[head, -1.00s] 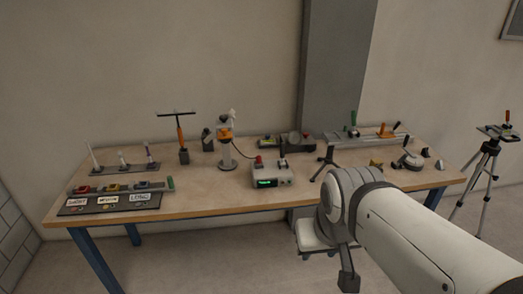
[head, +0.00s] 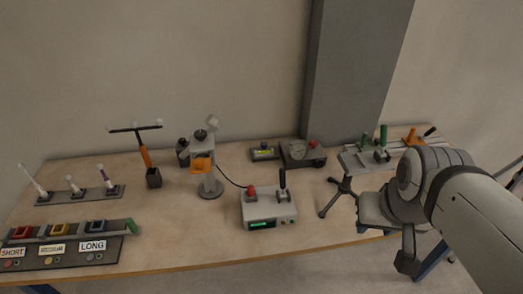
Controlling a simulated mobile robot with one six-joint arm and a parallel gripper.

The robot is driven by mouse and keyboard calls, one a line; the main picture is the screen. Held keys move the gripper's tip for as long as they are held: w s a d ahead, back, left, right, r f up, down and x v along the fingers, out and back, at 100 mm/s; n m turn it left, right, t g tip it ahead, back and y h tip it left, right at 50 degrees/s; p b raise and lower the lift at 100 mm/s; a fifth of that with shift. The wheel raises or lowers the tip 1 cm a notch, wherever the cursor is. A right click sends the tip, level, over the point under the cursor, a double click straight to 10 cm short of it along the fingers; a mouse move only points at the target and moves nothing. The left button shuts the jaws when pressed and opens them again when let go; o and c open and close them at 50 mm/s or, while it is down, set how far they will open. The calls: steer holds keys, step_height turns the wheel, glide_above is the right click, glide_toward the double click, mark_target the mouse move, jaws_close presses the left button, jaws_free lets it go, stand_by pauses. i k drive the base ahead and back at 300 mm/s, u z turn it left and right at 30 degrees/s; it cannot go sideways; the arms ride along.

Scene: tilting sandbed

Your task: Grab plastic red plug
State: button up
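A small red plug-like piece (head: 252,191) stands on the left of the top of a grey box (head: 269,211) with a green display, near the front middle of the table. A black lever (head: 283,182) stands beside it on the same box. The red piece is small, and I cannot tell its material. My arm comes in from the right, and its dark end, which looks like my gripper (head: 407,262), hangs low in front of the table edge, right of and apart from the box. Its fingers are not clear, so I cannot tell whether it is open.
A grey stand with an orange part (head: 204,170) is left of the box, joined to it by a cable. A tripod (head: 339,192) stands to the right. A labelled panel (head: 65,246) lies at the left front. Bare wood (head: 170,225) is left of the box.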

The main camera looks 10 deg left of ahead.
mark_target(250, 188)
steer(key=u, duration=0.15)
steer(key=i, duration=0.7)
steer(key=u, duration=0.45)
steer(key=k, duration=0.9)
steer(key=u, duration=0.15)
steer(key=i, duration=0.9)
steer(key=z, duration=0.05)
